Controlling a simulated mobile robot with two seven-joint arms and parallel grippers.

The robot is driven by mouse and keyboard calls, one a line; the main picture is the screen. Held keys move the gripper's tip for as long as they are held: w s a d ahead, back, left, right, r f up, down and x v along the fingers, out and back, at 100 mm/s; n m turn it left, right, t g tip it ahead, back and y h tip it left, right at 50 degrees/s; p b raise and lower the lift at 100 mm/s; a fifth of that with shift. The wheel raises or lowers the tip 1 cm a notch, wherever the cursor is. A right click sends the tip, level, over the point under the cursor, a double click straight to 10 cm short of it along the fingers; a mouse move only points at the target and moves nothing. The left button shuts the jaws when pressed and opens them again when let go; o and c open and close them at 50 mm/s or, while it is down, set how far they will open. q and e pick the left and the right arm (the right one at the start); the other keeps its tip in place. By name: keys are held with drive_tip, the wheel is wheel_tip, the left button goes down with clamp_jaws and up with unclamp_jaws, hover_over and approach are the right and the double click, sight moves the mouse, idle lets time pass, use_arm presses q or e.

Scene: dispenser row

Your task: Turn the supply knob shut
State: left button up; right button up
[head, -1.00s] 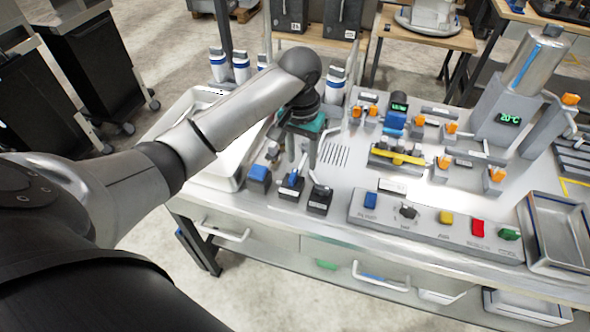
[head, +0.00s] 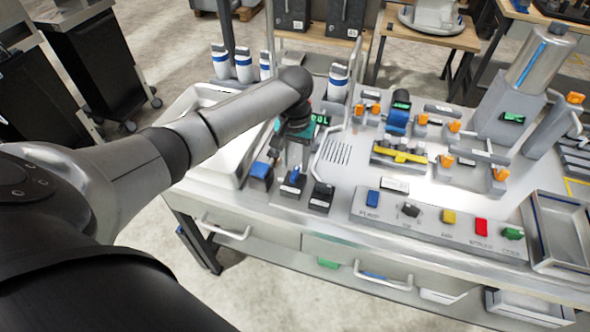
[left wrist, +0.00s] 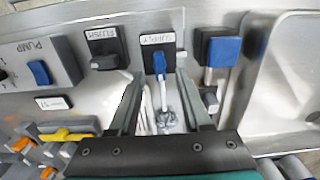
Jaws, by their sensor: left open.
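The supply knob (head: 292,180) is a dark block with a blue lever on the front left of the bench. In the left wrist view the supply knob (left wrist: 158,64) lies under a label reading SUPPLY, its blue lever pointing along the picture's vertical. My left gripper (head: 290,160) is above and just behind it. In the left wrist view my left gripper (left wrist: 160,80) is open, its two fingers on either side of the lever line. Contact with the knob cannot be told. My right gripper is not in view.
The black flush knob (left wrist: 105,48) is beside the supply knob, and a blue-topped block (left wrist: 220,50) is on its other side. A button panel (head: 435,225) runs along the bench front. A white tray (head: 190,105) lies behind my left arm. Bottles (head: 243,66) stand at the back.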

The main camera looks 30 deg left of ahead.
sight(295, 172)
use_arm(q)
drive_tip(key=shift+f, duration=1.75)
clamp_jaws()
